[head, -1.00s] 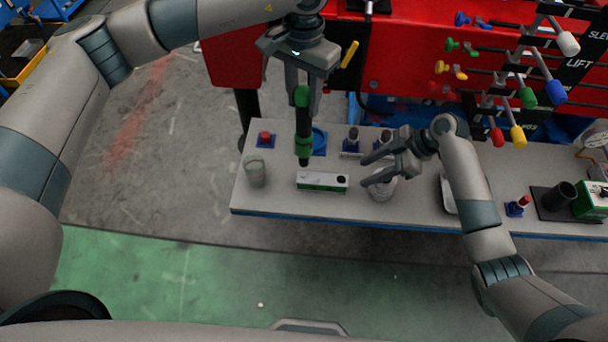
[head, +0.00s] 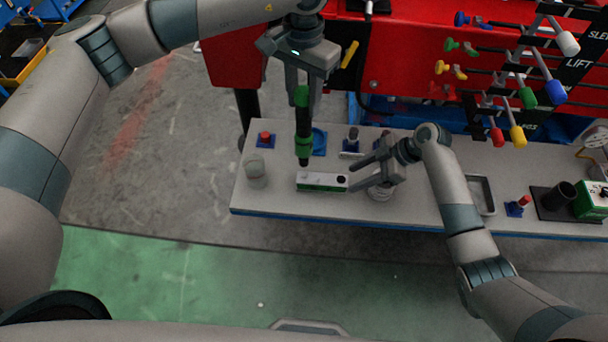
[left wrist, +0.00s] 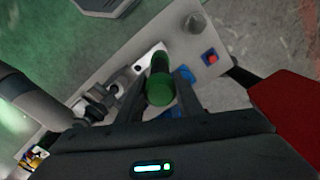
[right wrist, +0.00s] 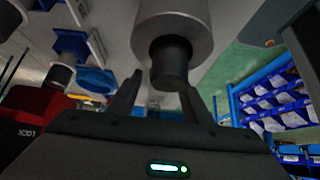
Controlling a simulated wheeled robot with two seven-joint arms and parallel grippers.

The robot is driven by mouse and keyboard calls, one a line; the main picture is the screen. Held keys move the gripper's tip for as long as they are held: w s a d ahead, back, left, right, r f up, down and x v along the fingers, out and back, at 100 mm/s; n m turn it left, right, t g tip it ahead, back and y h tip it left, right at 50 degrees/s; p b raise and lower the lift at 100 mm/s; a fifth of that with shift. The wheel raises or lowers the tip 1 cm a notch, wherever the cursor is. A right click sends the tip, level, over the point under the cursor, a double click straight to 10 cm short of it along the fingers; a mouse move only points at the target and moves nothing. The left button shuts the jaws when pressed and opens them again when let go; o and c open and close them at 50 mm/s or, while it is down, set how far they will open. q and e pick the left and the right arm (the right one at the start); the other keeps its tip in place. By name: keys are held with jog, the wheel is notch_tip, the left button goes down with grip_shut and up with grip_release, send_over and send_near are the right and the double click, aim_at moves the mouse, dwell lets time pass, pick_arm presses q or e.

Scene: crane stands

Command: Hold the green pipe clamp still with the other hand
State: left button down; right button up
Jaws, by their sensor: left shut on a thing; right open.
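A white-topped block with a green front and a dark round hole (head: 322,182), seemingly the green pipe clamp, lies on the bench. My left gripper (head: 302,92) is above it, shut on an upright black rod with green bands (head: 303,128). The rod's lower end is just above or behind the block; I cannot tell if they touch. The rod's green end (left wrist: 160,85) shows between the fingers in the left wrist view. My right gripper (head: 350,177) is open by the block's right end, fingers pointing left. I cannot tell whether they straddle it.
A clear jar (head: 255,172) and a red button on a blue base (head: 265,139) stand left. A pale round container (head: 381,192) sits under my right gripper. A grey cylinder with a dark end (right wrist: 172,40) fills the right wrist view's upper middle. The bench's front edge is close.

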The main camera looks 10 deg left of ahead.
aim_at(347, 180)
jog(key=shift+x, duration=2.25)
jog(key=c, duration=1.1)
